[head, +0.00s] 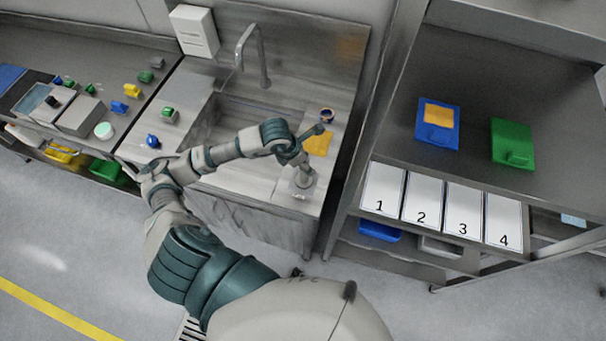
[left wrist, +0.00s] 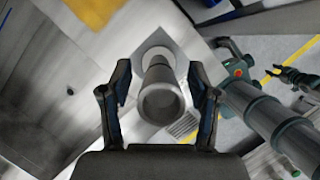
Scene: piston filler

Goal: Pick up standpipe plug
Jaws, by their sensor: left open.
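The standpipe plug (head: 303,182) is a grey tube standing upright on the front right of the sink counter. In the left wrist view the hollow tube (left wrist: 160,101) shows end-on, with a pale square base beyond it. My left gripper (left wrist: 158,74) is open, with one finger on each side of the tube; I cannot tell whether they touch it. In the head view this gripper (head: 301,162) is just above the plug and partly hides its top.
The sink basin (head: 229,127) and tall faucet (head: 252,55) lie left of the plug. A yellow cloth-like patch (head: 320,143) and a small round cup (head: 327,115) are behind it. A metal shelf (head: 470,175) with numbered panels stands close on the right.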

